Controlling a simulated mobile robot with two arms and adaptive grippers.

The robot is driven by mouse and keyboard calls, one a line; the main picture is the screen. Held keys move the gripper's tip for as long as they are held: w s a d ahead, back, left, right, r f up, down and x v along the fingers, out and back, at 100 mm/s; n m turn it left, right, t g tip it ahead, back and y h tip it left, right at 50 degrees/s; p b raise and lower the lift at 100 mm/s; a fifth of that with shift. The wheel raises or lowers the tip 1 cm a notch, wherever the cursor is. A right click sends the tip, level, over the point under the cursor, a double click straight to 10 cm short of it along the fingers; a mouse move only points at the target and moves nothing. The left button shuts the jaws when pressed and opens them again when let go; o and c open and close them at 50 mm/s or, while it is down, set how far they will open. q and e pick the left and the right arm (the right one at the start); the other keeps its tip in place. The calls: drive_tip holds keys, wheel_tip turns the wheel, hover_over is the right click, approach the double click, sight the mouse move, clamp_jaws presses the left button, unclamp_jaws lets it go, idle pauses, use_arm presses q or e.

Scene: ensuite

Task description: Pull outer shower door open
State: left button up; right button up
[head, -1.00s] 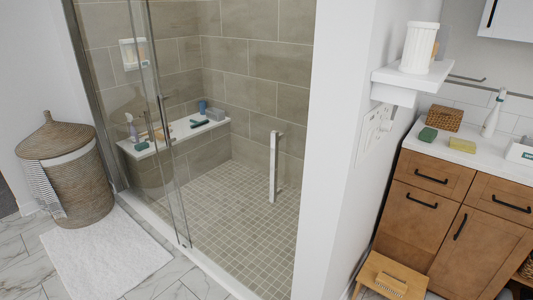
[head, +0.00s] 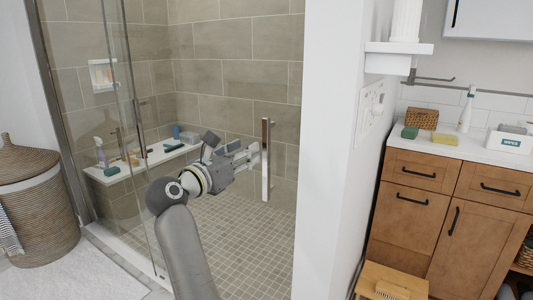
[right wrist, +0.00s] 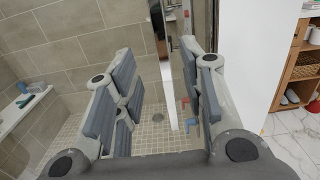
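The outer shower door is a clear glass panel (head: 215,110) in front of the tiled shower. Its tall, pale, vertical bar handle (head: 265,170) is at the right side, near the white wall. My right gripper (head: 248,155) is raised just left of the handle, its fingers pointing toward it. In the right wrist view the gripper (right wrist: 158,62) is open, and the handle (right wrist: 166,90) shows between its fingers, closer to the right one. I cannot tell whether a finger touches the bar. My left gripper is not in view.
A white wall end (head: 330,160) stands right of the door, with a wooden vanity (head: 425,200) and a small stool (head: 385,280) beyond. A wicker hamper (head: 38,205) and a white mat (head: 75,275) are at the left. A bench (head: 140,165) is inside the shower.

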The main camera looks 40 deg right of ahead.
sight(264, 141)
drive_tip(key=shift+m, duration=0.3)
drive_tip(key=x, duration=1)
drive_tip(key=shift+w+d+p, duration=0.1)
drive_tip(key=shift+d+p, duration=0.25)
drive_tip(key=shift+p, duration=0.05)
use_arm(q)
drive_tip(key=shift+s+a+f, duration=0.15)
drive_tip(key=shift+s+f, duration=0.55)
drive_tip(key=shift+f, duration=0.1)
use_arm(e)
clamp_jaws()
